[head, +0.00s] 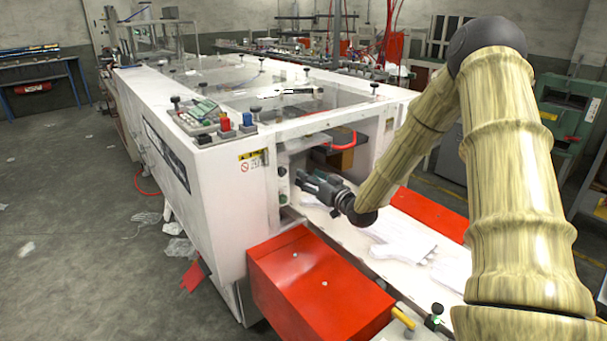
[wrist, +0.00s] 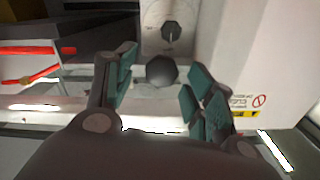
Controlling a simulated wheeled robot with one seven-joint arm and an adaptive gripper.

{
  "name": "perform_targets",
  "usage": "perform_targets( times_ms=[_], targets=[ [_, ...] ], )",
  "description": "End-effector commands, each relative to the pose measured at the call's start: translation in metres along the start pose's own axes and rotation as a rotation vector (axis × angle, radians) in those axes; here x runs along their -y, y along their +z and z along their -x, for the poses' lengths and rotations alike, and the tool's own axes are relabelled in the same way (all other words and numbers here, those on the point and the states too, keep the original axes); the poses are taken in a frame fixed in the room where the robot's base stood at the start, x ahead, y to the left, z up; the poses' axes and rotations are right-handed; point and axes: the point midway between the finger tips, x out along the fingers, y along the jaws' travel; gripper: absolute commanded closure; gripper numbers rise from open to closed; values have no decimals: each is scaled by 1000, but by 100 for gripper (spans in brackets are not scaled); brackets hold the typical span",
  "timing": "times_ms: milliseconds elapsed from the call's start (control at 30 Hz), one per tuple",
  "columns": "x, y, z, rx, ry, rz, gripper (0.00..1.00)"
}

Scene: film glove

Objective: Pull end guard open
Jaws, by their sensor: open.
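The white machine (head: 215,190) has an end opening with a white frame and clear panels above it. I cannot make out clearly which panel is the end guard. My gripper (head: 304,180) is at this end, at the left side of the opening, pointing toward the machine. In the wrist view its teal-padded fingers (wrist: 162,72) are apart, one on each side of a dark round knob (wrist: 162,70). Neither finger visibly touches the knob. A second dark knob (wrist: 171,33) sits on a pale marked plate beyond it.
A red box (head: 315,290) stands below my gripper. A white belt (head: 400,240) with pale gloves runs beneath my arm. A control box (head: 200,118) with buttons sits on the machine top. A warning label (wrist: 245,103) is beside the right finger. Open floor lies left.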

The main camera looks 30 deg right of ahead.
Motion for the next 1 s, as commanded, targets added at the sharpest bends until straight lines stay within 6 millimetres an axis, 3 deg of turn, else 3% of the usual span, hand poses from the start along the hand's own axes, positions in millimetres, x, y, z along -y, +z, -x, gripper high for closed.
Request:
perform_targets(
  times_ms=[300, 667, 967, 1000],
  targets=[
    [1, 0, -32, 0, -2, 1, 46],
    [1, 0, -35, 1, -1, 0, 46],
    [1, 0, -35, 0, -1, 0, 99],
    [1, 0, -34, 0, -1, 0, 100]
  ],
)
